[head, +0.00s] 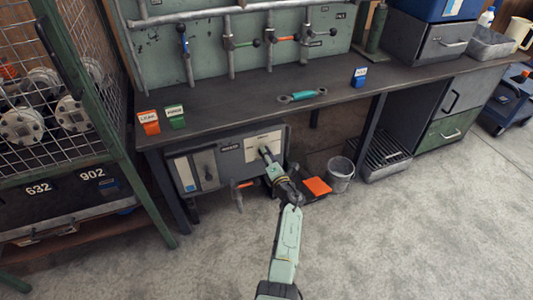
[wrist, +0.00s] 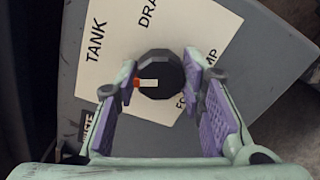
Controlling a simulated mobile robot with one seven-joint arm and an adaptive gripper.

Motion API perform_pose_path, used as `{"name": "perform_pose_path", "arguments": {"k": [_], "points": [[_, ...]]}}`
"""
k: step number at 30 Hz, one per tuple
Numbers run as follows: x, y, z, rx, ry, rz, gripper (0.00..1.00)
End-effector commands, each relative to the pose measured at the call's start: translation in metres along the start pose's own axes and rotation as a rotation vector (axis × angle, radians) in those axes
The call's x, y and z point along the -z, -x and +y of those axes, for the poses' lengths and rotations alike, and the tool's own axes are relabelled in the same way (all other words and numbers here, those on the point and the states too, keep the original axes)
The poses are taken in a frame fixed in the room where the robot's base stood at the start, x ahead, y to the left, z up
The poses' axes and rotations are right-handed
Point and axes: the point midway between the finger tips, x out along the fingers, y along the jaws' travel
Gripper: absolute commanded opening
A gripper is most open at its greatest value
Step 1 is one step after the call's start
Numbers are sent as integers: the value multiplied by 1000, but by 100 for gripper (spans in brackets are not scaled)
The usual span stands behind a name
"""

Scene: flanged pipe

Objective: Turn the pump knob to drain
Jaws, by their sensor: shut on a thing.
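The pump knob (wrist: 160,72) is a dark faceted knob with a white pointer mark and a red tip. It sits on a cream label plate (wrist: 107,42) with the words TANK, a partly hidden DRA… and a partly hidden …MP. In the wrist view the pointer lies level, its red tip to the left. My gripper (wrist: 160,80) has its two purple-padded fingers on either side of the knob, shut on it. In the head view my gripper (head: 268,160) reaches the plate on the grey panel (head: 233,152) under the bench; the knob is hardly visible there.
The workbench top (head: 225,108) overhangs the panel. A red tap handle (head: 245,184) and pipe sit below it. An orange pedal-like thing (head: 317,186) and a grey bucket (head: 341,174) stand right of my arm. A wire cage rack (head: 60,120) is at left. The front floor is clear.

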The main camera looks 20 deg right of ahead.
Motion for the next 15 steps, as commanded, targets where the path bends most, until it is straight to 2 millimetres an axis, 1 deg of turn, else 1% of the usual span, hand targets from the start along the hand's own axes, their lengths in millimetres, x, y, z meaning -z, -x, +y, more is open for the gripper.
{"name": "perform_pose_path", "arguments": {"k": [15], "points": [[-1, 0, 0, 1, -490, 0, 8]]}}
